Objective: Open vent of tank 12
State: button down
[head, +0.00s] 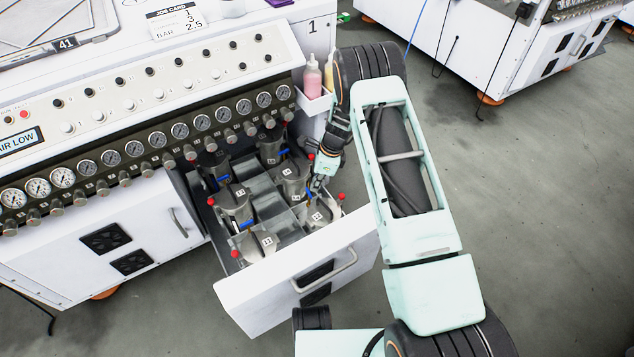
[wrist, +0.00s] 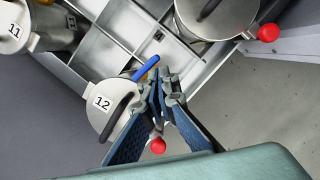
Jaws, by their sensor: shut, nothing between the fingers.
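Tank 12 (wrist: 88,122) is a grey metal canister with a white number label and a dark handle across its top. It stands at the front right of the open drawer in the head view (head: 330,211). A blue lever (wrist: 148,66) with a yellow piece beside it sits at the tank's edge. A red ball (wrist: 158,146) shows below the fingers. My gripper (wrist: 164,78) is shut and empty, its tips close to the blue lever. I cannot tell whether they touch it. In the head view my gripper (head: 317,184) is above the tank, partly covering it.
Tank 11 (wrist: 40,25) stands left of tank 12. Another tank (wrist: 215,18) with a red ball (wrist: 268,32) is at upper right. The drawer front (head: 290,285) projects from the gauge panel (head: 130,150). A bottle tray (head: 314,103) is near my arm. Floor at right is open.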

jog(key=shift+s, duration=0.1)
jog(key=v, duration=1.2)
dwell(0.4)
